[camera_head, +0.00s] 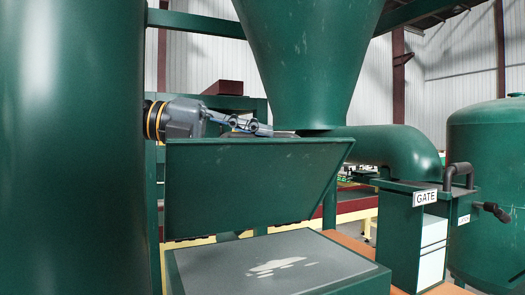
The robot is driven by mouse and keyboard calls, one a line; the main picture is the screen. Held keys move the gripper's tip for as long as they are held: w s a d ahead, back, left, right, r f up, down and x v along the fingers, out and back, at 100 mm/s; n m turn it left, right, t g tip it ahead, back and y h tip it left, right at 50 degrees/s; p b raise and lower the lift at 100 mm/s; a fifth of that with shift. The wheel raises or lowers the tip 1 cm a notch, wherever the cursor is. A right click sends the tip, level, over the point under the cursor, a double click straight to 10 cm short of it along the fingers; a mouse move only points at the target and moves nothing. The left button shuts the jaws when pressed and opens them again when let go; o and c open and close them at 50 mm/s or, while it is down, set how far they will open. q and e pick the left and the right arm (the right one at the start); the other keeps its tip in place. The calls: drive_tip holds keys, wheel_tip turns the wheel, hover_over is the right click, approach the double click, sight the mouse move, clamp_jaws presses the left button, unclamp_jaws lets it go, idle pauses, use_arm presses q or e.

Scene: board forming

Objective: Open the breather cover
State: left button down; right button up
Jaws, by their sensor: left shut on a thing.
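The breather cover (250,190) is a flat green panel. It stands raised and tilted above a green box with a grey top (275,262), which has a pale worn patch. My left gripper (262,128) comes in from the left, at the cover's top edge. It is shut on the cover; its fingertips are partly hidden behind that edge. My right gripper is not in view.
A large green cylinder (75,150) fills the left side, close to my left arm. A green hopper (305,60) hangs just above the cover. A curved green pipe (395,147) and a unit with a GATE label (425,197) stand at right. A green tank (490,160) is further right.

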use_arm(q)
drive_tip(key=shift+w+a+r+n+h, duration=0.1)
drive_tip(key=shift+w+a+r+n, duration=0.15)
drive_tip(key=shift+w, duration=0.3)
drive_tip(key=shift+w+a+r+n+h, duration=0.1)
drive_tip(key=shift+w+a+r+n, duration=0.1)
drive_tip(key=shift+w+n, duration=0.25)
drive_tip(key=shift+w+a+r+n+h, duration=0.1)
drive_tip(key=shift+w+a+r+n, duration=0.1)
drive_tip(key=shift+w, duration=0.4)
drive_tip(key=c, duration=1.3)
unclamp_jaws()
drive_tip(key=shift+c, duration=0.2)
drive_tip(key=shift+a, duration=0.1)
drive_tip(key=a+r, duration=0.1)
drive_tip(key=a, duration=1)
drive_tip(key=shift+a, duration=0.4)
